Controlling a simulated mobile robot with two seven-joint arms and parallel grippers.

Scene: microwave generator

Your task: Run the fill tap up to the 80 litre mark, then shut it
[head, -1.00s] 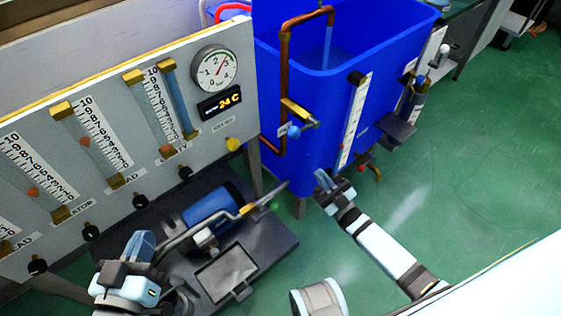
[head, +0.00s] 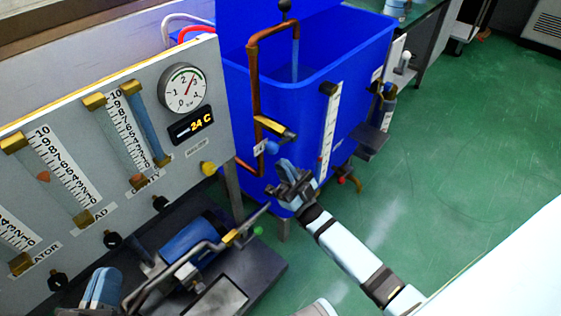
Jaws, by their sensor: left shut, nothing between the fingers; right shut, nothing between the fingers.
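A thin stream of water (head: 295,62) falls from the spout into the tank. A white level scale (head: 329,135) stands on the tank's side; its marks are too small to read, and the water surface is not clear. My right gripper (head: 287,168) is shut and empty, just below and right of the tap, with no clear contact. My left gripper (head: 103,287) is shut at the bottom left, partly cut off.
A panel with several tube gauges, a dial (head: 182,88) and a 24 C display (head: 192,126) stands left. A blue pump (head: 190,238) on a dark base lies below, with a pipe rising toward the tank. A red-handled drain tap (head: 343,180) is low on the tank. Green floor is open at right.

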